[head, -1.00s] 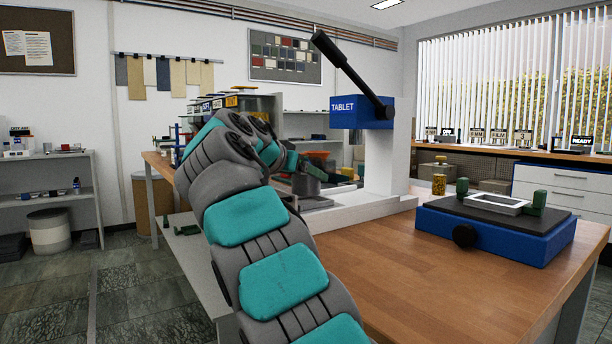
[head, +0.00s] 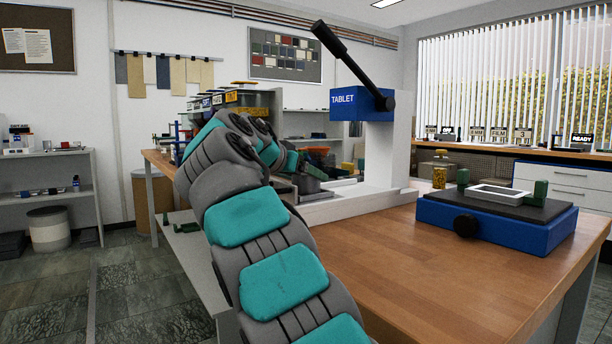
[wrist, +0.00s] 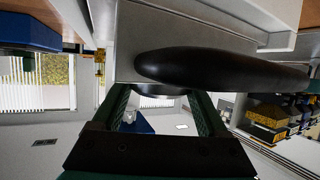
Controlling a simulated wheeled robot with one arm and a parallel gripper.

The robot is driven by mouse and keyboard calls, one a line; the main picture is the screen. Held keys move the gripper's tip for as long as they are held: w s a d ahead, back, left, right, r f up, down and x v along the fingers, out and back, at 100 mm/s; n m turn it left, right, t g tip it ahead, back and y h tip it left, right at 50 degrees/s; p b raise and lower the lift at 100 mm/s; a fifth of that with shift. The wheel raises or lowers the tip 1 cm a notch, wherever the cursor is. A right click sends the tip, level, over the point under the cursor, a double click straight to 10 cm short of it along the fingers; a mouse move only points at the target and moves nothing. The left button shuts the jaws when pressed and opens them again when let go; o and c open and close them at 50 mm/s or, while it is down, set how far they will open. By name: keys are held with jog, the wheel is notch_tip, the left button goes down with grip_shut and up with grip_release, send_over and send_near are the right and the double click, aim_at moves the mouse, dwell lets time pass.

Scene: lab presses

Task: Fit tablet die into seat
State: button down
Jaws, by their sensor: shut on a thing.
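The tablet die seems to be the grey cylinder (head: 307,184) at the end of my arm in the head view, low in front of the press. In the wrist view my gripper (wrist: 162,98) has its two green fingers on either side of a grey rounded rim (wrist: 158,90), likely the die. A long black rounded shape (wrist: 220,68) hides much of it. The press (head: 379,158) has a white column, a blue head marked TABLET and a raised black lever. Its white base (head: 355,206) lies under the die; the seat is hidden from view.
A blue device (head: 490,230) with a black top, green blocks and a white frame stands on the wooden table (head: 400,270) at the right. A yellow jar (head: 439,176) is behind it. The table's front middle is clear. Coloured bins (head: 318,155) sit behind my gripper.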

aim_at(287, 184)
jog(key=shift+f, duration=0.15)
grip_release()
jog(key=shift+s, duration=0.1)
jog(key=v, duration=0.7)
jog(key=shift+s+a, duration=0.1)
jog(key=shift+a, duration=0.05)
jog(key=shift+s, duration=0.15)
jog(key=shift+a, duration=0.1)
